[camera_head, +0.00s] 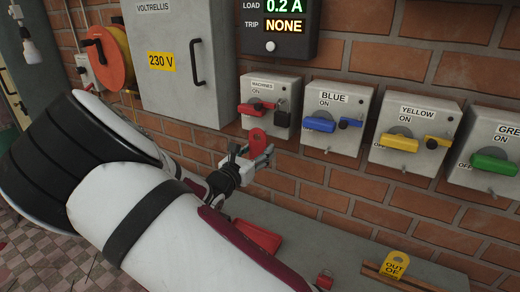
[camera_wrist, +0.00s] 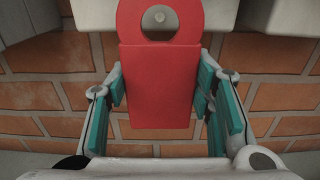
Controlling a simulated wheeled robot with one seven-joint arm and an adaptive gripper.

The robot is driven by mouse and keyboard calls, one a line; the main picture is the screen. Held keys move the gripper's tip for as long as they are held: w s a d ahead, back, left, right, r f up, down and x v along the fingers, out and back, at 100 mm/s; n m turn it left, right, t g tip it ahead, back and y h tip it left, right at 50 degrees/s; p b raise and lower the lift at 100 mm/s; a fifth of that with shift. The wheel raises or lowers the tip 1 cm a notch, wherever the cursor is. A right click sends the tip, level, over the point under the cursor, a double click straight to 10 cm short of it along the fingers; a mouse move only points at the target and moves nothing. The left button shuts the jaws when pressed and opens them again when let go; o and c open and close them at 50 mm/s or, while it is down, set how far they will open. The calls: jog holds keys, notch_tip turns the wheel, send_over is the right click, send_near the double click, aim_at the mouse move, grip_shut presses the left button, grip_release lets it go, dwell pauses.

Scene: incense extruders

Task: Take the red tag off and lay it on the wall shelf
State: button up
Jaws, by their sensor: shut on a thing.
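The red tag (camera_head: 257,137) is a flat plate with a round hole near its top. It stands upright just below and in front of the MACHINES switch box (camera_head: 262,84). My gripper (camera_head: 249,159) is shut on the tag's lower part. In the wrist view the tag (camera_wrist: 160,85) sits between the teal finger pads (camera_wrist: 160,97). The wall shelf (camera_head: 310,240) is the grey ledge below the switches, partly hidden by my arm.
On the shelf lie a red flat object (camera_head: 258,236), a small red padlock (camera_head: 324,280) and a yellow tag (camera_head: 396,264) in a wooden rack (camera_head: 400,279). BLUE (camera_head: 334,143), YELLOW (camera_head: 407,155) and green-handled (camera_head: 490,180) switch boxes line the brick wall. The shelf's middle is clear.

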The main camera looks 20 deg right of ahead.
aim_at(257, 151)
jog(key=shift+p+v, duration=0.95)
jog(key=shift+v, duration=0.8)
jog(key=shift+r, duration=0.1)
